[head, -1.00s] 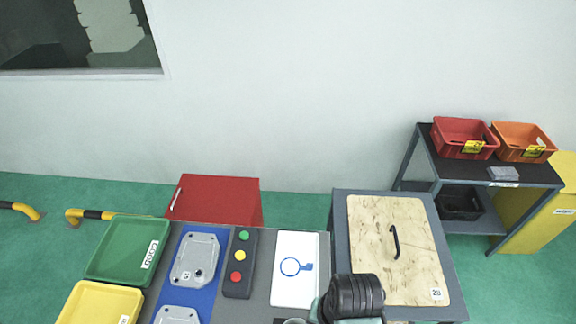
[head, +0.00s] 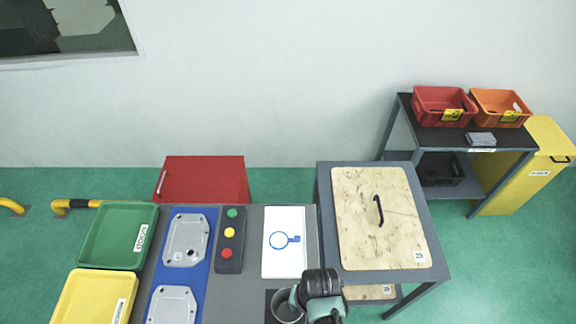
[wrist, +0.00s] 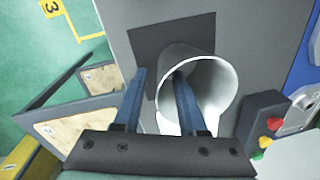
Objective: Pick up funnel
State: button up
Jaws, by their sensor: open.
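The funnel (wrist: 222,82) is a pale grey-white, wide-mouthed piece standing on a dark square patch of the bench. In the head view the funnel (head: 284,311) shows near the bottom edge, partly covered by my arm. My gripper (wrist: 160,75) is open, with its two blue fingers reaching down at the funnel's rim. In the wrist view the right finger overlaps the funnel's mouth and the left finger lies outside its wall, so the near-left wall appears between them. I cannot tell whether either finger touches it.
A white card with a blue drawing (head: 283,252) lies behind the funnel. A button box (head: 230,262) and a blue mat (head: 205,285) with castings lie left, then green (head: 85,237) and yellow (head: 70,298) trays. A wooden-topped table (head: 350,225) stands right.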

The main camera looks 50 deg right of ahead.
jog(key=shift+w+f, duration=0.1)
jog(key=shift+f, duration=0.4)
grip_shut()
dwell(1.1)
